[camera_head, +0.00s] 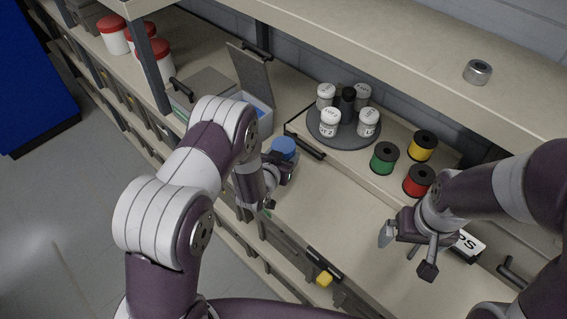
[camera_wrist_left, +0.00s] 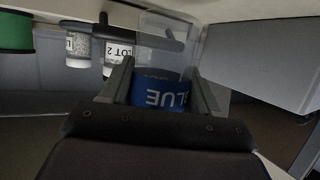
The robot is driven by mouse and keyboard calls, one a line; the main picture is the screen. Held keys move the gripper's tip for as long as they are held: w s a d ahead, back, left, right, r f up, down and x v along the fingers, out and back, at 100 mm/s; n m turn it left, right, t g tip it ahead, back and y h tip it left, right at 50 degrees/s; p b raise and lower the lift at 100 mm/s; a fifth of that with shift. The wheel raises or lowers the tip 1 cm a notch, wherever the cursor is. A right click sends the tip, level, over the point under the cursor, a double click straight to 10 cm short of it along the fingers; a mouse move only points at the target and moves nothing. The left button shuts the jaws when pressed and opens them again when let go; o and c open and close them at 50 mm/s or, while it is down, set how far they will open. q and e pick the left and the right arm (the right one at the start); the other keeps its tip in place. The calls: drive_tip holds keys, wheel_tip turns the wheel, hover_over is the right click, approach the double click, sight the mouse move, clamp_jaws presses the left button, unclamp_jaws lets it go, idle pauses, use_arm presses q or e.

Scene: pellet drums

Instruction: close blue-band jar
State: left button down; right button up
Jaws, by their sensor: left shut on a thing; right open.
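A small round thing with a blue top (camera_head: 284,147) stands on the counter in the head view. My left gripper (camera_head: 280,172) is beside it, partly hiding its lower part. In the left wrist view, the blue band (camera_wrist_left: 160,95), lettered BLUE, lies between the two fingers of my left gripper (camera_wrist_left: 160,82), shut on the blue-band jar. I cannot tell whether a lid sits fully on it. My right gripper (camera_head: 406,252) is open and empty over the front right of the counter.
A grey turntable (camera_head: 344,138) with several white-lidded jars stands behind. Green (camera_head: 384,158), red (camera_head: 419,181) and yellow (camera_head: 423,145) spools stand to its right. A grey box with a raised lid (camera_head: 252,80) is close behind the jar. A metal ring-like piece (camera_head: 478,72) lies on the upper shelf.

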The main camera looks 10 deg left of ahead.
use_arm(q)
drive_tip(key=shift+s+f, duration=0.1)
drive_tip(key=shift+f, duration=0.15)
wheel_tip(320, 180, down, 3)
drive_tip(key=shift+r+p, duration=0.2)
drive_tip(key=shift+p, duration=0.45)
drive_tip(key=shift+f, duration=0.45)
drive_tip(key=shift+f, duration=0.1)
drive_tip(key=shift+c, duration=1.3)
unclamp_jaws()
